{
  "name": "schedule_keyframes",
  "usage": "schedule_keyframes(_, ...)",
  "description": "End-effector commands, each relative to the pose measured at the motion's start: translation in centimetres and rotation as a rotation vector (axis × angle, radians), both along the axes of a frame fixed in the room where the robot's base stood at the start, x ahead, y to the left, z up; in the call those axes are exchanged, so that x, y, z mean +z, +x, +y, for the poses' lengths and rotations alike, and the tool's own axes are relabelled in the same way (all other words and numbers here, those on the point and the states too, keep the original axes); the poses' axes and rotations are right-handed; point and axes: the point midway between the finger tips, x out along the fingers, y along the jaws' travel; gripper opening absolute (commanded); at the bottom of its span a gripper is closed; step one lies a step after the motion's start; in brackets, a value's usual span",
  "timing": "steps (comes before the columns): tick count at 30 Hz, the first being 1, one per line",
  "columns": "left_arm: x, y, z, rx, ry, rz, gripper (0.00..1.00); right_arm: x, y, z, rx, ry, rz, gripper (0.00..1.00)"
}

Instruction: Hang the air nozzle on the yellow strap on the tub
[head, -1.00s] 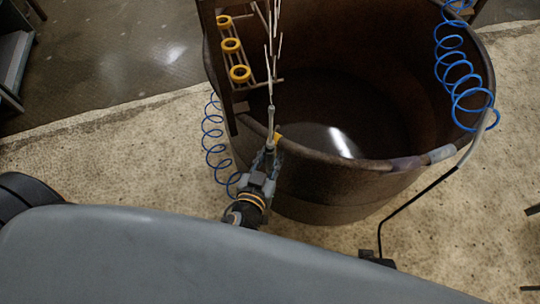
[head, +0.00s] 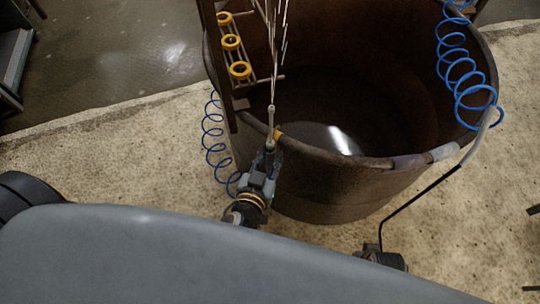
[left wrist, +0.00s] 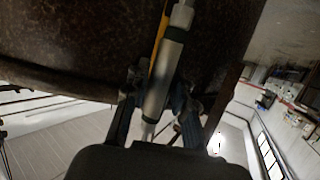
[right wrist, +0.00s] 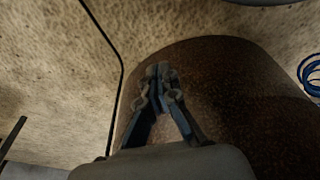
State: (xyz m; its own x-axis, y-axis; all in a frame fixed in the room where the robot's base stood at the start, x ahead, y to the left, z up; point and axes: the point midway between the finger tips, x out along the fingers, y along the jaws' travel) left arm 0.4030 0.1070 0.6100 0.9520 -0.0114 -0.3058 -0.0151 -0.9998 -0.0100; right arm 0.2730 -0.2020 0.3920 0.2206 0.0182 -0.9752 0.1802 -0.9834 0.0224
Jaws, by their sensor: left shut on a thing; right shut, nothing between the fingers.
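The air nozzle (head: 271,117) is a slim grey piece standing nearly upright at the near rim of the brown tub (head: 325,185). My left gripper (head: 269,153) is shut on it, just outside the rim. In the left wrist view the nozzle's silver body (left wrist: 165,75) lies between the fingers (left wrist: 155,90). The yellow strap (left wrist: 159,38) runs right beside it there; a bit of it shows at the rim (head: 278,134). I cannot tell whether they touch. My right gripper (right wrist: 163,72) is shut and empty, in front of the tub's outer wall (right wrist: 215,85).
A wooden rack with several yellow rings (head: 231,43) stands at the tub's left. Blue coiled hoses hang at the left (head: 212,140) and right (head: 455,70). Pale streaks (head: 275,50) rise above the nozzle.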

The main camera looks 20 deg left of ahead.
Motion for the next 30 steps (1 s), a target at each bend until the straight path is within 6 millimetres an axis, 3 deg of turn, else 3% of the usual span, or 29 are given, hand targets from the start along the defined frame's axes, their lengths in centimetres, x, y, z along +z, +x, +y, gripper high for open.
schedule_keyframes(30, -1.0, -0.1, 0.0, 0.0, -0.001, -0.002, 0.0, 3.6, 1.1, -0.1, -0.005, -0.001, -0.024, 0.0)
